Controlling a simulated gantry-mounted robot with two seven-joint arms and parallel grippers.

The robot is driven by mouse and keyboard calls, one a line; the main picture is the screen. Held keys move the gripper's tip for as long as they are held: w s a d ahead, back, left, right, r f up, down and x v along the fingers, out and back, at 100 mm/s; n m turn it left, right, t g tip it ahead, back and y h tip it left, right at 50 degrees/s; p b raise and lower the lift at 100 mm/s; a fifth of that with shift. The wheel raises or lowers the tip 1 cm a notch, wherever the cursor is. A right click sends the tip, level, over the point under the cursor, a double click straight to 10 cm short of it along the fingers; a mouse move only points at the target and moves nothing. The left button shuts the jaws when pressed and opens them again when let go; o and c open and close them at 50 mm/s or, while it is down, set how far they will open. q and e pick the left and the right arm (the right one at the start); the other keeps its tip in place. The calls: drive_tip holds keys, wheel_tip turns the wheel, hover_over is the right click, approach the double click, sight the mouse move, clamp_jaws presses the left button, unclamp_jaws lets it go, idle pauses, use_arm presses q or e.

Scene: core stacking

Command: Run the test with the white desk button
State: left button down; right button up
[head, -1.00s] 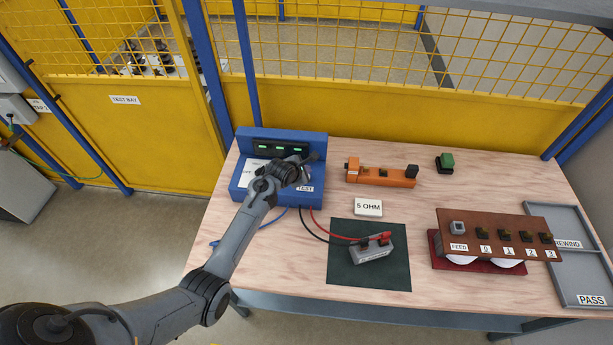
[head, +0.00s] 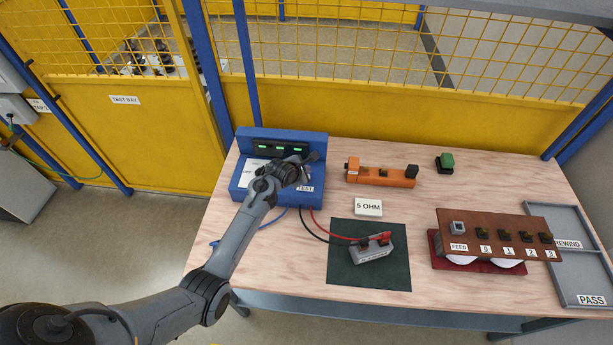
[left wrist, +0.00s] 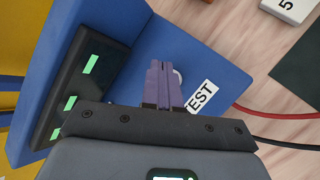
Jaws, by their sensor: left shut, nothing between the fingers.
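The blue tester (head: 317,147) stands at the back left of the bench, with several green readouts lit on its dark display panel (left wrist: 88,85). My left gripper (left wrist: 163,64) is shut and empty, its fingertips over the tester's sloped front beside the TEST label (left wrist: 201,97). A white rim of the desk button (left wrist: 179,76) shows just behind the fingertips in the left wrist view; the fingers hide the rest. I cannot tell whether they touch it. In the head view my left gripper (head: 306,172) covers the button. My right gripper is not in view.
Red and black leads run from the tester to a grey block (head: 372,250) on a dark mat (head: 345,280). A 5 OHM block (head: 368,207), an orange fixture (head: 385,180), a green-topped switch (head: 446,161), a brown button panel (head: 490,222) and a grey PASS tray (head: 575,270) stand to the right.

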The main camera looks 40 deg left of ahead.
use_arm(q)
drive_tip(key=shift+f, duration=0.4)
drive_tip(key=shift+f, duration=0.3)
idle(0.6)
drive_tip(key=shift+f, duration=0.25)
idle(0.5)
drive_tip(key=shift+r, duration=0.1)
drive_tip(key=shift+r+p, duration=0.7)
drive_tip(key=shift+p, duration=0.25)
drive_tip(key=shift+r, duration=0.15)
